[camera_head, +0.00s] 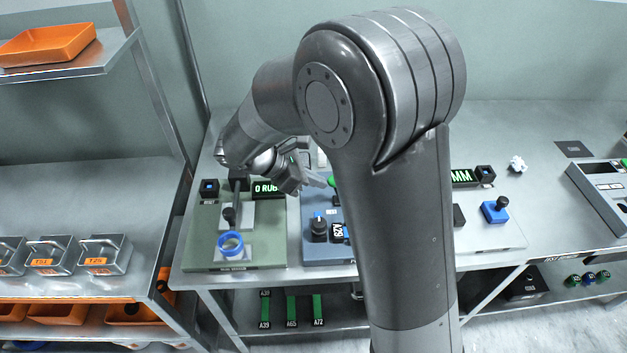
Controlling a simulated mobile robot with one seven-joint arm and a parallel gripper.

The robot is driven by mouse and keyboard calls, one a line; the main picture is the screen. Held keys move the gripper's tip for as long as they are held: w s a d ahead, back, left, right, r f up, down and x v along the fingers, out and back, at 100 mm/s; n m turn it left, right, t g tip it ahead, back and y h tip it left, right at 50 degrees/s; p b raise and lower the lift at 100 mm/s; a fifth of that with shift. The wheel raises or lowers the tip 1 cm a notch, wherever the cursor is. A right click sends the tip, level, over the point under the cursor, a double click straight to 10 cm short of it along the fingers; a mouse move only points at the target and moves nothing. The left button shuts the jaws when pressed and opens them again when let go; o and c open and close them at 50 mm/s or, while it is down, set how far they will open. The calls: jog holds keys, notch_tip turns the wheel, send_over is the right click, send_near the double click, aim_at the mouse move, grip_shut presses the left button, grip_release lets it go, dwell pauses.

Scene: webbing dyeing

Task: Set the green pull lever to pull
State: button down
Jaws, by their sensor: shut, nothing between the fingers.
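A small green knob (332,181), which looks like the end of the green pull lever, shows just left of my upright arm link, above the blue-grey panel (306,247). The rest of the lever is hidden behind my arm, so its setting cannot be seen. My gripper (322,181) is shut and empty, pointing right, with its fingertips close to the green knob. Whether they touch it I cannot tell.
Left is a green panel (194,240) with a display (268,189) and blue ring (230,243). A light panel (495,238) with a blue block (494,211) stands right. A metal shelf (100,180) with orange trays stands far left.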

jog(key=d+y, duration=0.1)
jog(key=d+r+y, duration=0.2)
jog(key=d+y, duration=0.1)
jog(key=shift+d+y, duration=1.2)
jog(key=shift+d, duration=0.55)
jog(key=shift+r, duration=0.1)
jog(key=a+v, duration=0.1)
jog(key=v, duration=1.2)
jog(key=shift+a+f, duration=0.2)
jog(key=shift+a, duration=0.1)
